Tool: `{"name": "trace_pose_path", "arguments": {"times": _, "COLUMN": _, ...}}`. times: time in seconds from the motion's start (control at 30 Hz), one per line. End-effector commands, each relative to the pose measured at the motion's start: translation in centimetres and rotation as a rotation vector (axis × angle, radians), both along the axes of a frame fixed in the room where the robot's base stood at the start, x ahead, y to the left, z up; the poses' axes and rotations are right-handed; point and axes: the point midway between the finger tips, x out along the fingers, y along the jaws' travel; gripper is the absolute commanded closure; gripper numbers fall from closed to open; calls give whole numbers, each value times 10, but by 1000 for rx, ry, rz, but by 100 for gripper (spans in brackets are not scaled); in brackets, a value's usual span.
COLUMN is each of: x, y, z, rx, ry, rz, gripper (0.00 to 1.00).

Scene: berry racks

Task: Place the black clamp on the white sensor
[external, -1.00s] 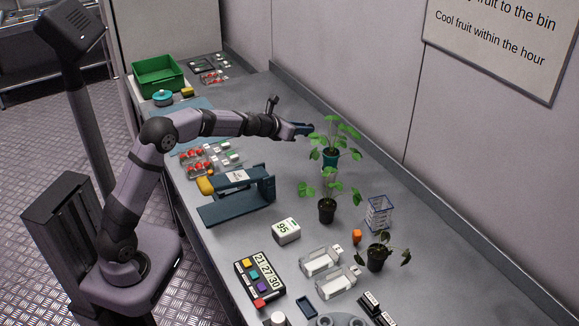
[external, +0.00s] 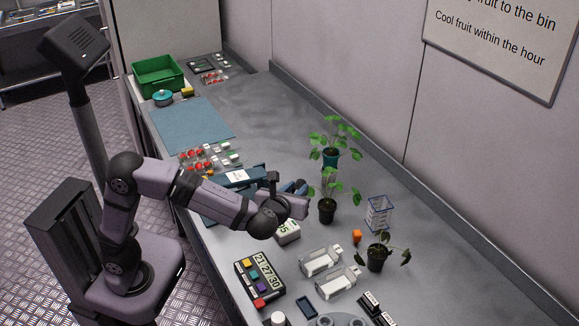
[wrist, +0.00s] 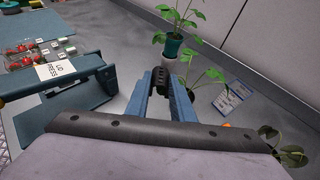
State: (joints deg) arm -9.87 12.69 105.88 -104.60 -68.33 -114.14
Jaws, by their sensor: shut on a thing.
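My gripper (external: 297,187) is over the middle of the bench, behind the white sensor in the external view. In the wrist view its two blue fingers (wrist: 160,90) are closed around a small black clamp (wrist: 160,77), held between the tips. The clamp cannot be made out clearly in the external view. The white sensor (external: 289,233) is a small white box with a number on its face. It stands on the bench, partly hidden by my arm. I cannot make the sensor out in the wrist view.
A blue press (wrist: 75,77) with a white label stands left of my gripper. Potted plants (external: 327,210) stand close to its right, one in a teal pot (external: 331,158). Clear cases (external: 321,261) and a button timer (external: 260,279) lie nearer the front.

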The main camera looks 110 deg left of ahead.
Motion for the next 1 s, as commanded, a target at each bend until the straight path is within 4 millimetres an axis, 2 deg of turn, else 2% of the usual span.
{"name": "trace_pose_path", "arguments": {"times": 0.03, "x": -3, "y": -14, "z": 0, "rx": 6, "ry": 3, "rz": 5, "gripper": 99}}
{"name": "trace_pose_path", "arguments": {"times": 0.1, "x": -10, "y": -28, "z": 0, "rx": 13, "ry": 8, "rz": 23, "gripper": 99}}
{"name": "trace_pose_path", "arguments": {"times": 0.3, "x": -21, "y": -47, "z": 2, "rx": 26, "ry": 15, "rz": 50, "gripper": 99}}
{"name": "trace_pose_path", "arguments": {"times": 0.53, "x": -23, "y": -49, "z": -4, "rx": 28, "ry": 19, "rz": 55, "gripper": 99}}
{"name": "trace_pose_path", "arguments": {"times": 0.8, "x": -23, "y": -49, "z": -43, "rx": 28, "ry": 22, "rz": 54, "gripper": 99}}
{"name": "trace_pose_path", "arguments": {"times": 1.0, "x": -23, "y": -48, "z": -59, "rx": 28, "ry": 17, "rz": 53, "gripper": 99}}
